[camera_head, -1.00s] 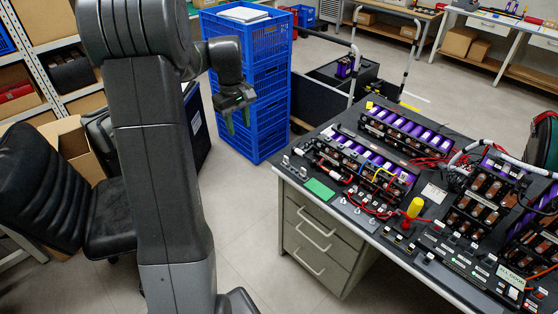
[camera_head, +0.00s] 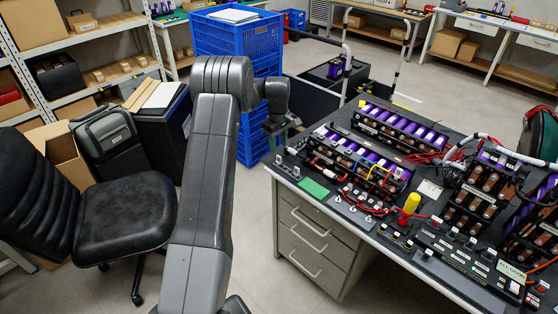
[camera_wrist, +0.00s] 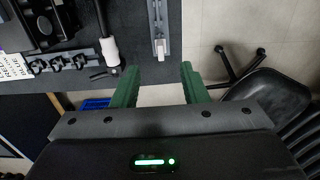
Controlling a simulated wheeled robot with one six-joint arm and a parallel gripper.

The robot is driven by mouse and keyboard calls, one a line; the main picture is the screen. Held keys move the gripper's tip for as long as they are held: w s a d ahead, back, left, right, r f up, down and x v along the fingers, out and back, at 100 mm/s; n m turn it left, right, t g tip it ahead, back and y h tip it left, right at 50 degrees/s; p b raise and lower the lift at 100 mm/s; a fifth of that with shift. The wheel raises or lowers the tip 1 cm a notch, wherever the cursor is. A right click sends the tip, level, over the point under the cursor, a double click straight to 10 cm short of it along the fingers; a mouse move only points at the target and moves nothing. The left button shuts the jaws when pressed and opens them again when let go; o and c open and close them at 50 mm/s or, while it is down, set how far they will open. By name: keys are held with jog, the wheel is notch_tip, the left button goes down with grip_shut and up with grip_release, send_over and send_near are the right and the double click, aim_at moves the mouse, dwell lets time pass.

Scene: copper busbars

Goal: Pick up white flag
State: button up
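My gripper (camera_wrist: 159,86) shows two green fingers spread apart in the wrist view, with nothing between them. In the head view my gripper (camera_head: 280,125) is small and dark, by the near-left corner of the black-topped bench (camera_head: 318,207), and its fingers are hard to make out. I cannot surely identify the white flag. A small white piece (camera_wrist: 160,48) sits at the end of a grey strip, just beyond the open fingers in the wrist view. A white cylindrical piece (camera_wrist: 110,52) lies left of it on a black rod.
Blue crates (camera_head: 237,38) stand behind my arm. A black chair (camera_head: 125,212) stands to the left. Bare floor lies before the drawers (camera_head: 318,232).

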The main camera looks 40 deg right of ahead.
aim_at(279, 157)
jog(key=shift+s+f+p, duration=0.2)
jog(key=shift+f+p, duration=0.45)
jog(key=shift+f, duration=2.8)
grip_shut()
